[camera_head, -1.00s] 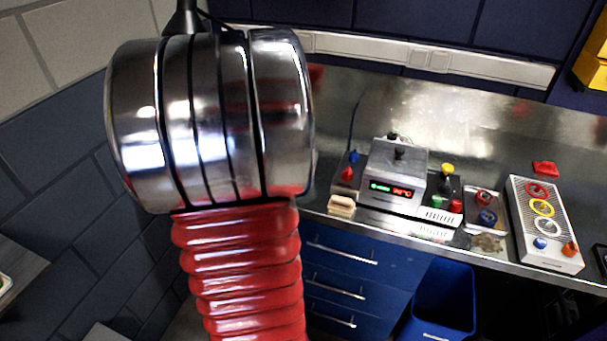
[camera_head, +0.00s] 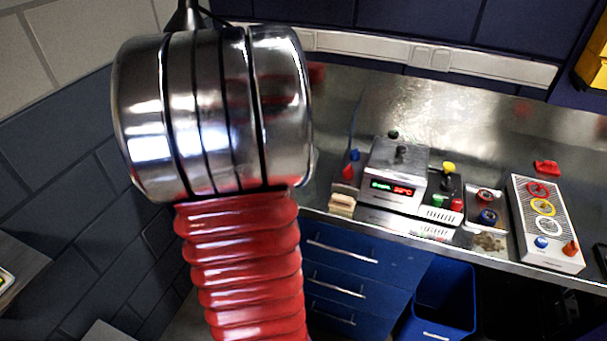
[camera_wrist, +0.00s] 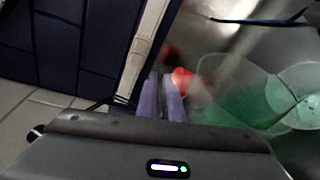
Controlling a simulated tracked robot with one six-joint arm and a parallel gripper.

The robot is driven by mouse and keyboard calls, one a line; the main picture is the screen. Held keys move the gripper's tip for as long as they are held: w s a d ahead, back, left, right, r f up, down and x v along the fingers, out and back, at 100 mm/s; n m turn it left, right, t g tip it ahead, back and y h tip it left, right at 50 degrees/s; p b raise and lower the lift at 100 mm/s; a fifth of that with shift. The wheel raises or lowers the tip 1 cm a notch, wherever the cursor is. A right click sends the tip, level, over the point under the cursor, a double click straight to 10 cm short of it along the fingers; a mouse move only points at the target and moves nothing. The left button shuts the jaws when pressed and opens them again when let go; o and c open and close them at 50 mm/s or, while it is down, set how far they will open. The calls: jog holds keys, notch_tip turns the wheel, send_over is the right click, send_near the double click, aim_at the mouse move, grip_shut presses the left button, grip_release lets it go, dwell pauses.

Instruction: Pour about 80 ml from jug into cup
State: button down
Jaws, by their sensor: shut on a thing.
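In the wrist view my gripper (camera_wrist: 161,92) shows as two pale purple fingers close together, shut. A see-through vessel with green liquid, which looks like the jug (camera_wrist: 235,85), is just right of the fingers. It appears tilted, with a pale round end at the right edge of the view. The grip point on it is blurred. I cannot make out a separate cup in either view. In the head view my arm covers the left part of the bench, and the gripper and jug are hidden there.
A steel bench (camera_head: 460,110) runs along the back wall. On it stand a grey device with a lit display (camera_head: 391,188), small coloured knobs, and a panel with coloured rings (camera_head: 543,208) at the right. A blue bin (camera_head: 440,295) stands below, beside blue drawers (camera_head: 340,270).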

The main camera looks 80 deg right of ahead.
jog(key=shift+s+a+m, duration=0.15)
jog(key=shift+s+m, duration=0.1)
jog(key=shift+m, duration=0.15)
dwell(2.7)
jog(key=shift+s+r+h, duration=0.15)
jog(key=shift+s+h, duration=0.1)
jog(key=shift+h, duration=0.05)
dwell(0.6)
dwell(0.7)
jog(key=shift+w+d, duration=0.1)
jog(key=shift+d, duration=0.1)
jog(key=shift+w+d+n, duration=0.15)
jog(key=shift+w+n, duration=0.2)
jog(key=shift+n, duration=0.05)
jog(key=shift+w+d+f+n+y, duration=0.1)
jog(key=shift+w+f+n+y, duration=0.6)
jog(key=shift+w, duration=0.35)
jog(key=shift+s, duration=0.1)
jog(key=shift+s, duration=0.1)
jog(key=shift+f+g, duration=0.15)
jog(key=shift+g, duration=0.25)
